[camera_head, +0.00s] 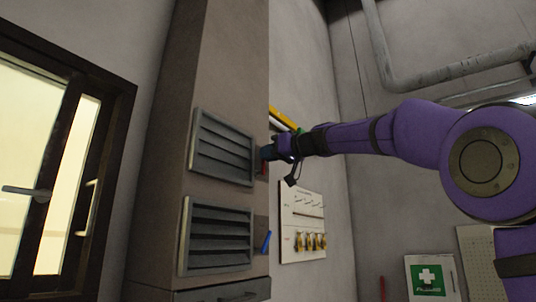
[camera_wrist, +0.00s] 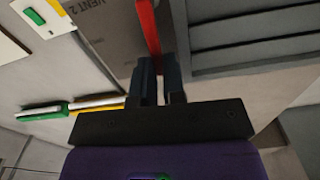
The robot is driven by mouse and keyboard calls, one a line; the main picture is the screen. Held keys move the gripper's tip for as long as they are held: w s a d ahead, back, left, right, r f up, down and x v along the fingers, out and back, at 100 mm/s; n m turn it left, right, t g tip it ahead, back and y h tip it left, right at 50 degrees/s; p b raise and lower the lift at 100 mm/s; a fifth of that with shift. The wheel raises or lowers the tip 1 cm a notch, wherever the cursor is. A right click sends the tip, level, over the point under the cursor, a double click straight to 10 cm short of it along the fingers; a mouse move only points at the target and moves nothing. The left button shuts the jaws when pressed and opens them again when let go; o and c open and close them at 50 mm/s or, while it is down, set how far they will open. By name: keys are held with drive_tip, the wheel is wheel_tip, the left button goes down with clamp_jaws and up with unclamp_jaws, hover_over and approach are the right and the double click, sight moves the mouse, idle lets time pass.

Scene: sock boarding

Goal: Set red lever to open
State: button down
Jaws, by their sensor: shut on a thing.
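The red lever (camera_wrist: 148,28) is a thin bar beside a slatted vent, next to a plate marked "VENT 2" in the wrist view. Its end runs between the two dark fingers of my gripper (camera_wrist: 159,80), which are shut on it. In the head view my gripper (camera_head: 268,152) is at the right side of the upper vent. A small piece of the red lever (camera_head: 263,168) shows below the fingers there; the rest is hidden behind them.
The upper vent (camera_head: 222,147) and lower vent (camera_head: 217,236) are on a tall grey-brown column. A blue lever (camera_head: 266,242) sits beside the lower vent. A white board with yellow items (camera_head: 303,215) hangs behind to the right. A window (camera_head: 45,165) is at left.

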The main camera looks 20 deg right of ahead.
drive_tip(key=m, duration=0.2)
drive_tip(key=w+d+m, duration=0.1)
drive_tip(key=shift+d+f+m, duration=0.2)
drive_tip(key=shift+m, duration=0.2)
drive_tip(key=m, duration=0.1)
drive_tip(key=d+m, duration=0.1)
drive_tip(key=shift+w+f+m, duration=0.35)
drive_tip(key=shift+w+m, duration=0.05)
drive_tip(key=shift+w+d+f+m, duration=0.15)
drive_tip(key=shift+d+f+m, duration=0.2)
drive_tip(key=shift+m, duration=0.75)
drive_tip(key=shift+w+d+f+m, duration=0.15)
drive_tip(key=shift+f+m, duration=0.35)
drive_tip(key=shift+m, duration=0.6)
drive_tip(key=shift+w+d+f+m, duration=0.2)
drive_tip(key=shift+f+m, duration=0.2)
drive_tip(key=shift+m, duration=0.7)
drive_tip(key=c, duration=1.2)
unclamp_jaws()
drive_tip(key=v, duration=1)
drive_tip(key=shift+s+d, duration=0.25)
drive_tip(key=shift+s, duration=0.05)
